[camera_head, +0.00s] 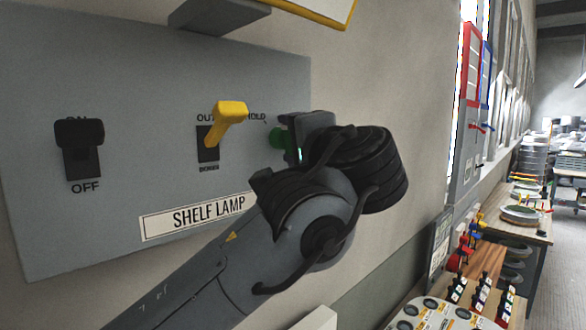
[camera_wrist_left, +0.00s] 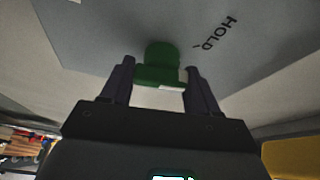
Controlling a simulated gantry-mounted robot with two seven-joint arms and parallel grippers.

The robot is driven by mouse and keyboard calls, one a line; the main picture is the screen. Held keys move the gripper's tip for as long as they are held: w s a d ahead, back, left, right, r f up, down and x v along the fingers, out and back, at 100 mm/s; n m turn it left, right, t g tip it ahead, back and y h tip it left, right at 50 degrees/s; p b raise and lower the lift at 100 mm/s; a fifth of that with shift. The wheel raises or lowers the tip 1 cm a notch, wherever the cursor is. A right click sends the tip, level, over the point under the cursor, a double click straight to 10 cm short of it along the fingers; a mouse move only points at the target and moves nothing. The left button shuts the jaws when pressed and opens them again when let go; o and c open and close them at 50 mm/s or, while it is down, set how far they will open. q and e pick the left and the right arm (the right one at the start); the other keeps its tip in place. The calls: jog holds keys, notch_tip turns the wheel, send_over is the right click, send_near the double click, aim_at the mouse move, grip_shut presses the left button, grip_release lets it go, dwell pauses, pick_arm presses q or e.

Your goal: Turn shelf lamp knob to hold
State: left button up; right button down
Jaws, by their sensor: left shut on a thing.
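A grey wall panel (camera_head: 130,120) carries a label (camera_head: 197,216) reading SHELF LAMP. The green knob (camera_head: 279,138) sits on the panel's right side, near the word HOLD. My left gripper (camera_head: 292,142) is at the knob, and its hand hides much of it. In the left wrist view the green knob (camera_wrist_left: 161,64) stands between the two dark fingers of my left gripper (camera_wrist_left: 160,82), which is shut on it. The printed HOLD mark (camera_wrist_left: 219,33) shows up and to the right of the knob there. The knob's pointer cannot be made out clearly. My right gripper is not in view.
A yellow lever switch (camera_head: 230,112) and a black switch (camera_head: 80,145) marked OFF are on the same panel, left of the knob. A grey bracket (camera_head: 218,15) juts out above. At right, a bench (camera_head: 485,262) holds colored items along the wall.

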pick_arm(q)
jog(key=n+t+y+b, duration=0.1)
jog(key=n+b, duration=0.3)
jog(key=shift+a+f, duration=0.1)
jog(key=shift+f, duration=0.05)
jog(key=shift+n+y+b, duration=0.9)
jog(key=shift+n+b, duration=0.35)
jog(key=shift+n, duration=0.75)
jog(key=shift+r, duration=0.2)
jog(key=o, duration=1)
jog(key=shift+f, duration=0.1)
